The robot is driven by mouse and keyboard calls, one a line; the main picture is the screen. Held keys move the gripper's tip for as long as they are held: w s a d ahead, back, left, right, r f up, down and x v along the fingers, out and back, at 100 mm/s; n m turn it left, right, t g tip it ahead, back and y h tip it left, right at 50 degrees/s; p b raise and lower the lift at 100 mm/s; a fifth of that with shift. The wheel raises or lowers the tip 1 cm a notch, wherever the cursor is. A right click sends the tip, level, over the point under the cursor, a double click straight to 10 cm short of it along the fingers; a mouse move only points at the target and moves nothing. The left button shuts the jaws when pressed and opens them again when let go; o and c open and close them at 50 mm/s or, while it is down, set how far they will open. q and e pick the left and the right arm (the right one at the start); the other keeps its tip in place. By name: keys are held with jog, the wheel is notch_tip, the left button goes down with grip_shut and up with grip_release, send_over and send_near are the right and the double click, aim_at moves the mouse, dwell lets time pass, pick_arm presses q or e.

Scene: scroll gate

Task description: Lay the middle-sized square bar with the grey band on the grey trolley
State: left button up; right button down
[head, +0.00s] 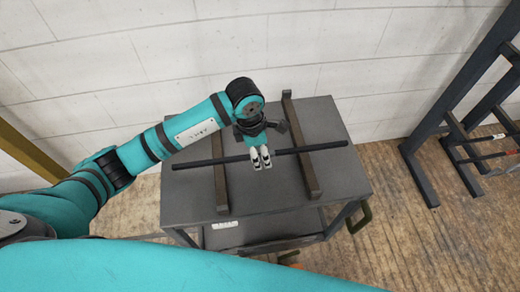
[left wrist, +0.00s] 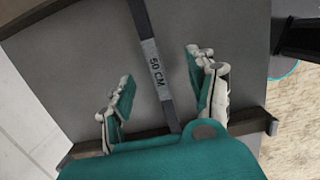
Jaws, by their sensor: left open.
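The grey trolley (head: 335,180) stands against the wall, with two brown rails across its top. A dark square bar (head: 198,162) lies crosswise over both rails. In the left wrist view the bar (left wrist: 172,115) carries a grey band (left wrist: 155,65) marked "50 CM". My left gripper (head: 260,160) is at the middle of the bar, pointing down. In the left wrist view its open fingers (left wrist: 160,72) are apart, one on each side of the band, with visible gaps to the bar. My right gripper is not in view.
A dark rack (head: 440,130) with arms stands at the right, with some bars on it. A lower trolley shelf (head: 265,228) holds a small white label. A yellow post (head: 30,150) is at the left. Wooden floor lies open between trolley and rack.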

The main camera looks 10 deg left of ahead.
aim_at(260, 155)
pick_arm(q)
jog(key=shift+r, duration=0.1)
dwell(0.4)
notch_tip(260, 155, up, 10)
jog(key=p, duration=0.6)
dwell(0.5)
dwell(0.4)
